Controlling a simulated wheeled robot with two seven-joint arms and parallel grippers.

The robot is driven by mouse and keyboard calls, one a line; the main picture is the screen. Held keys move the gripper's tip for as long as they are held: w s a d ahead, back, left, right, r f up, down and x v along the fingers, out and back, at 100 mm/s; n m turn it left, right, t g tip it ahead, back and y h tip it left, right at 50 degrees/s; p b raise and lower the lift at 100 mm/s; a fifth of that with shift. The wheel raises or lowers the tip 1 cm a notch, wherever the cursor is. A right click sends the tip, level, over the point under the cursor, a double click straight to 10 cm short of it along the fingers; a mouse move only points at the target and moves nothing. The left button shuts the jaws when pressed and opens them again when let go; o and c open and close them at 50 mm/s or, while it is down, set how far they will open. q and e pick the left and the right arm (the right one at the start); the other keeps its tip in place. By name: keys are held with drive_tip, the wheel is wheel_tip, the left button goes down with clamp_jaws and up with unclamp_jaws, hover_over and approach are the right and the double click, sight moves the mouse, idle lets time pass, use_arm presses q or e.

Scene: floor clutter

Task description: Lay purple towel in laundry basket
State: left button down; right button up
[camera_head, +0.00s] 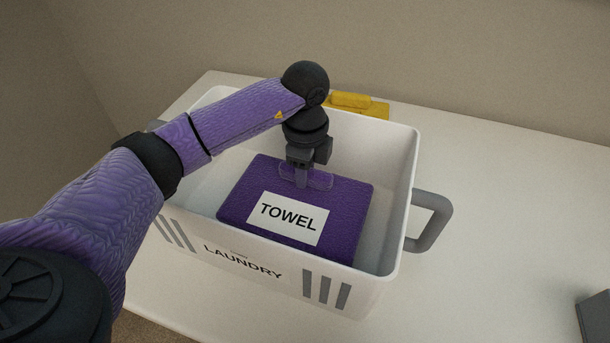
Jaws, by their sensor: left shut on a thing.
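The purple towel (345,207) is a folded block with a white label reading TOWEL. It is inside the white laundry basket (384,297), which is marked LAUNDRY on its front wall. My left gripper (302,182) reaches down into the basket from above and is shut on the towel near its far edge. I cannot tell whether the towel rests on the basket floor, as its underside is hidden. My right gripper is not in view.
The basket stands on a white table (500,230) and has a grey handle (432,220) on its right side. A yellow object (358,103) lies behind the basket. A grey object (594,318) is at the right edge. The table right of the basket is mostly clear.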

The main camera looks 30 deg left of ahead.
use_arm(q)
drive_tip(key=shift+f, duration=0.2)
drive_tip(key=c, duration=0.6)
unclamp_jaws()
drive_tip(key=shift+o, duration=1)
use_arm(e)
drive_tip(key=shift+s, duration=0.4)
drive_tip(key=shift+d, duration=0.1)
use_arm(q)
wheel_tip(320, 180, up, 12)
drive_tip(key=p, duration=0.5)
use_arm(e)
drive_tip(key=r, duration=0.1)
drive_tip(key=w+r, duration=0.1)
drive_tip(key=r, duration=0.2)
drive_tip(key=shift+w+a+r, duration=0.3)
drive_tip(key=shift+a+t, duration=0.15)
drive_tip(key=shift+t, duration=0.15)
